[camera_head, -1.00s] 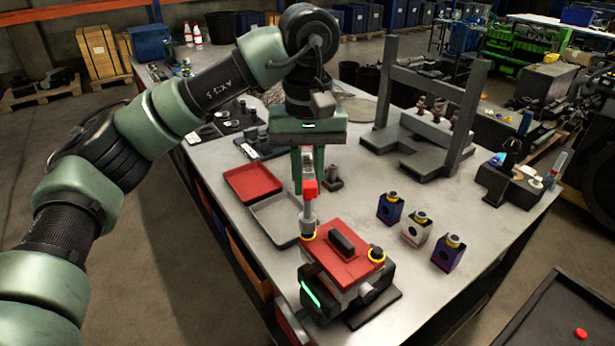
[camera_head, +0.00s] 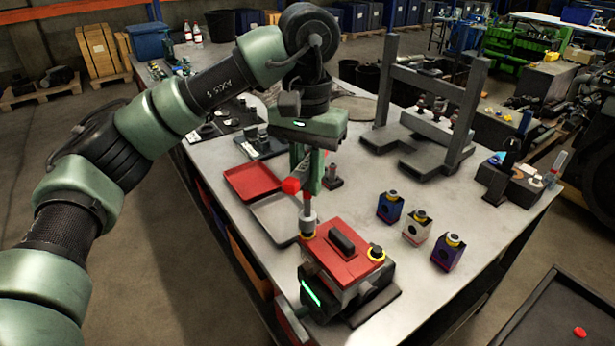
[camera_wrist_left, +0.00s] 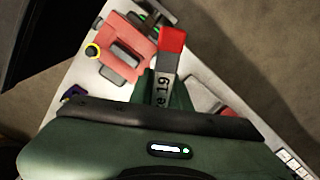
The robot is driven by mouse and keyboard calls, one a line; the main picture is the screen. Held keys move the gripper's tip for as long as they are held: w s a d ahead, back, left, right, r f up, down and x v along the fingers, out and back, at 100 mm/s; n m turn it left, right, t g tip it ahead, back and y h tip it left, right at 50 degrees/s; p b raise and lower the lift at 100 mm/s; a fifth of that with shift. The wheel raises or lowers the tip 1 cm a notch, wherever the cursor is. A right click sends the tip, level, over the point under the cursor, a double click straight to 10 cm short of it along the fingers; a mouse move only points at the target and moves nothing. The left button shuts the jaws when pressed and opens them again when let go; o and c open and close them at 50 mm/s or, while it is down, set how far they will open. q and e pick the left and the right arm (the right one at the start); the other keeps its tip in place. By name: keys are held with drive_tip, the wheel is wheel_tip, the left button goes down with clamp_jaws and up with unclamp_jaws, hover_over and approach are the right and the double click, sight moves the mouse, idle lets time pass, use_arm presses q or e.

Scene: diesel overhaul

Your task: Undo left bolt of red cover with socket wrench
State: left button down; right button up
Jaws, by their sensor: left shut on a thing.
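The red cover (camera_head: 338,266) sits on a dark block at the table's front edge, with a black handle on top. My left gripper (camera_head: 306,182) is shut on the wrench's upper part. In the left wrist view, the wrench (camera_wrist_left: 164,72) shows a red end and a grey side marked "19". My right gripper is not in view.
A red tray (camera_head: 252,181) and a grey tray (camera_head: 273,221) lie behind and left of the cover. Blue, white and purple small blocks (camera_head: 416,228) stand to the right. A grey frame stand (camera_head: 425,130) is farther back. The table between them is clear.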

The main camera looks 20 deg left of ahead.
use_arm(q)
drive_tip(key=shift+f, duration=0.1)
drive_tip(key=shift+f+b, duration=0.65)
drive_tip(key=shift+f, duration=0.05)
drive_tip(key=n, duration=0.3)
drive_tip(key=c, duration=2)
unclamp_jaws()
drive_tip(key=shift+r, duration=0.1)
clamp_jaws()
drive_tip(key=shift+r+p, duration=1.4)
drive_tip(key=shift+r, duration=0.4)
